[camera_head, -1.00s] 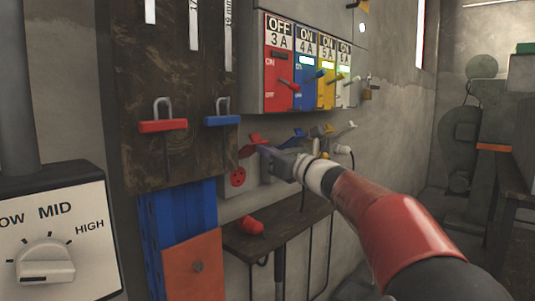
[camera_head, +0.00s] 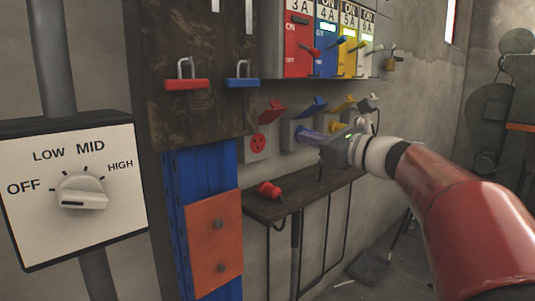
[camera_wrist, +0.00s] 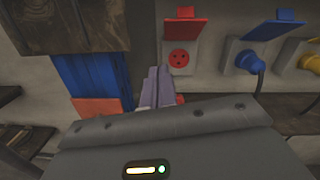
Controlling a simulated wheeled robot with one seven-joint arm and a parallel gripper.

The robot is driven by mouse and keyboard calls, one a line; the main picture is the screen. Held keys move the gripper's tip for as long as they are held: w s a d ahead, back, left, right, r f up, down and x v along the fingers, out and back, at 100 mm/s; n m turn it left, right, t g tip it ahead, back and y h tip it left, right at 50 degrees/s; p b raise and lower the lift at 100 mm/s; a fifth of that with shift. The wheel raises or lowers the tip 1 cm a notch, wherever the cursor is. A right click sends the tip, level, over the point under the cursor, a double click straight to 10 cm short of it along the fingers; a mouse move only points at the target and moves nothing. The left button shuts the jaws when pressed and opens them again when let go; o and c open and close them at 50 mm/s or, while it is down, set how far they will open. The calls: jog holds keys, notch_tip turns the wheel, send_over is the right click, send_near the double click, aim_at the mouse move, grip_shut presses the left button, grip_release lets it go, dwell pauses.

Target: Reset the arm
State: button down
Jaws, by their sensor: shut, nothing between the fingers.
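My gripper (camera_head: 306,137) is shut and empty, held in front of the row of wall sockets. In the wrist view its fingers (camera_wrist: 156,86) are together, just left of and below the red socket (camera_wrist: 179,58). The red socket also shows in the head view (camera_head: 258,143) with its cover raised and nothing plugged in. My arm comes in from the lower right of the head view. The blue socket (camera_wrist: 246,61) has a plug and cable in it in the wrist view; my gripper partly hides it in the head view.
A red plug (camera_head: 269,189) lies on the wooden shelf (camera_head: 300,195) below the sockets. Switches (camera_head: 300,45) hang above. A red lock (camera_head: 187,84) and a blue lock (camera_head: 242,82) hang on the dark board. A dial box (camera_head: 75,190) stands at left.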

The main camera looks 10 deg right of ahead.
jog(key=s+a+f+n+g+h, duration=0.3)
jog(key=s+a+f+n, duration=0.1)
jog(key=s+f+n, duration=0.4)
jog(key=s+a+f+n+g+h, duration=0.2)
jog(key=s+a+f+n+g, duration=0.25)
jog(key=s+f, duration=0.45)
jog(key=s+d+f+n+h, duration=0.3)
jog(key=s+f+n, duration=0.3)
jog(key=s+d+f+n+g+h, duration=0.1)
jog(key=s+d+f+n+h, duration=0.2)
jog(key=s+f+n, duration=0.3)
jog(key=shift+s+d+f+n+h, duration=0.15)
jog(key=shift+f+n+h, duration=0.25)
jog(key=shift+f+n, duration=0.3)
